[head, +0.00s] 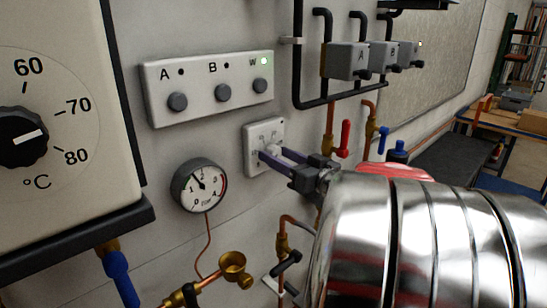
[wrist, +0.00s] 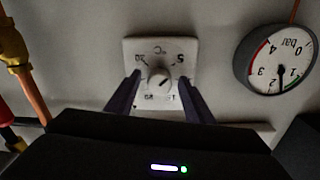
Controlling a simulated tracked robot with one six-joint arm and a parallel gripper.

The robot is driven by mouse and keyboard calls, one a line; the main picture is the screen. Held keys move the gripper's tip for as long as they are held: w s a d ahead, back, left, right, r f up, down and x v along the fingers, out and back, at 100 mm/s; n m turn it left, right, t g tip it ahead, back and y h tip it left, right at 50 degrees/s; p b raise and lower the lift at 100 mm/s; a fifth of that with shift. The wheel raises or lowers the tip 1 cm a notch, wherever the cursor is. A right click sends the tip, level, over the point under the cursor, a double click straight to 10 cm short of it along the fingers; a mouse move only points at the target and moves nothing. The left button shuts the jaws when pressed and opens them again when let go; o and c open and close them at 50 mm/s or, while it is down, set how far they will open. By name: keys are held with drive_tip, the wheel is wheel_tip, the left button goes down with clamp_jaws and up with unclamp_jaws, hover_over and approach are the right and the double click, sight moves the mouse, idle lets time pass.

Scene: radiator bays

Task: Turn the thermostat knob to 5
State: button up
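The thermostat is a white square plate (head: 252,150) on the wall, also seen upside down in the wrist view (wrist: 186,47). Its small pale round knob (wrist: 159,80) is at the plate's middle. A dark mark on the knob slants toward the upper right, roughly on the side of the printed 5; 20 is at the upper left. My gripper (wrist: 159,77) is open, with one dark finger on each side of the knob and a visible gap on both sides. Whether the fingertips reach the knob's depth I cannot tell. In the head view my fingers hide the knob.
A pressure gauge (head: 199,186) is left of the plate. A panel with A and B buttons (head: 208,88) is above it. Black pipes (head: 297,70) and a red-handled valve (head: 345,138) are close on the right. A large °C dial (head: 22,137) is far left.

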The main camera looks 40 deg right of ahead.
drive_tip(key=shift+r, duration=0.1)
drive_tip(key=s, duration=1.4)
drive_tip(key=shift+f, duration=0.2)
drive_tip(key=shift+w+d, duration=0.1)
idle(0.4)
